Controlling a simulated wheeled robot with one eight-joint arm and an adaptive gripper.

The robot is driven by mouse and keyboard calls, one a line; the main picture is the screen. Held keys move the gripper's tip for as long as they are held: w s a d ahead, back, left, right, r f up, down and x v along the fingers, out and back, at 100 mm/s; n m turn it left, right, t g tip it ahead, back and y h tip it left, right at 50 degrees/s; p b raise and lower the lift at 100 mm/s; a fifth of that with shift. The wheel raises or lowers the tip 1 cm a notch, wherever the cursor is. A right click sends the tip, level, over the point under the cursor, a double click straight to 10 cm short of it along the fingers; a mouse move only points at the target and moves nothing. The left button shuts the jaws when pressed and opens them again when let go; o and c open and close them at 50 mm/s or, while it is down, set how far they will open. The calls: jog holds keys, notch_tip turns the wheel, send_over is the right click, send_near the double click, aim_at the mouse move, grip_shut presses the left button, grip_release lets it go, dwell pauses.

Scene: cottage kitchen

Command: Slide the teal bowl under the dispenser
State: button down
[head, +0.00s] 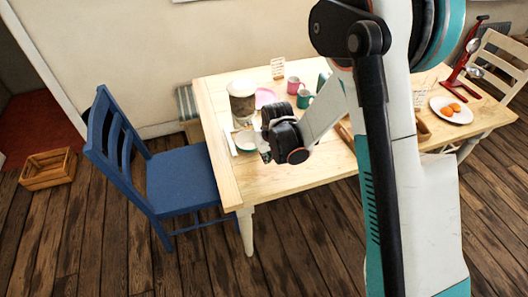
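The teal bowl (246,141) is on the wooden table near its left end. Its right side is partly hidden by my gripper. What looks like the dispenser (242,90), a pale-topped canister with a dark lower part, stands just behind the bowl. My gripper (264,152) is low over the table at the bowl's right side, with my arm coming in from the right. Its fingers are small and mostly hidden, so I cannot tell whether they touch the bowl or are open or shut.
A pink plate (265,98), a pink mug (295,86) and a teal mug (304,99) stand right of the dispenser. A white plate with orange food (451,110) is at the table's right. A blue chair (178,177) stands at the left edge. My arm hides the table's middle.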

aim_at(257, 157)
jog(key=b+x, duration=0.2)
jog(key=x, duration=0.5)
jog(key=shift+f, duration=0.1)
jog(key=w, duration=0.1)
jog(key=w+a, duration=0.1)
jog(key=w, duration=0.1)
jog(key=shift+f+b, duration=0.15)
jog(key=shift+b, duration=0.15)
jog(key=shift+w+a, duration=0.25)
jog(key=shift+w, duration=0.2)
jog(key=shift+w+a+b, duration=0.2)
jog(key=shift+w, duration=0.3)
jog(key=shift+w+a+b, duration=0.15)
jog(key=shift+w+a, duration=0.05)
jog(key=shift+w, duration=0.3)
jog(key=shift+s+d, duration=0.1)
jog(key=shift+s, duration=0.05)
